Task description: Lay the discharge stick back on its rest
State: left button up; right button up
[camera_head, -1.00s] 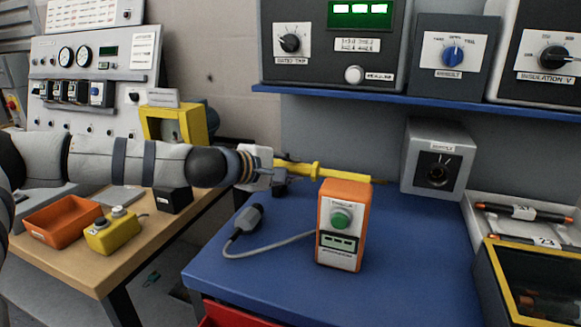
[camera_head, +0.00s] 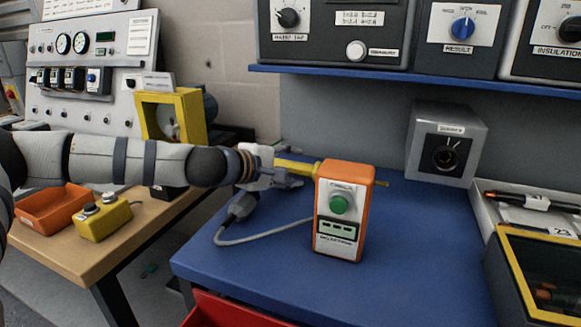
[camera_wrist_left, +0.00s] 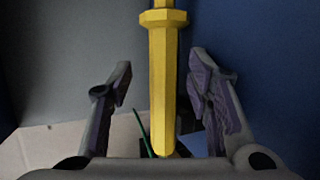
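The discharge stick (camera_head: 296,167) is yellow and lies nearly level above or on the blue bench. The orange box hides its middle, and its thin tip shows to the right of that box. My left gripper (camera_head: 281,178) is at the handle end of the stick. In the left wrist view the handle (camera_wrist_left: 163,95) runs between the two fingers with a visible gap on each side, so the gripper (camera_wrist_left: 162,68) is open around it. I cannot make out the rest under the stick. My right gripper is not in view.
An orange box with a green button (camera_head: 340,212) stands upright just in front of the stick. A grey cable plug (camera_head: 241,207) lies below my left gripper. A grey box (camera_head: 446,143) stands at the back right. The front of the blue bench (camera_head: 400,275) is clear.

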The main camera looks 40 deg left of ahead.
pick_arm(q)
jog(key=v, duration=0.8)
dwell(0.6)
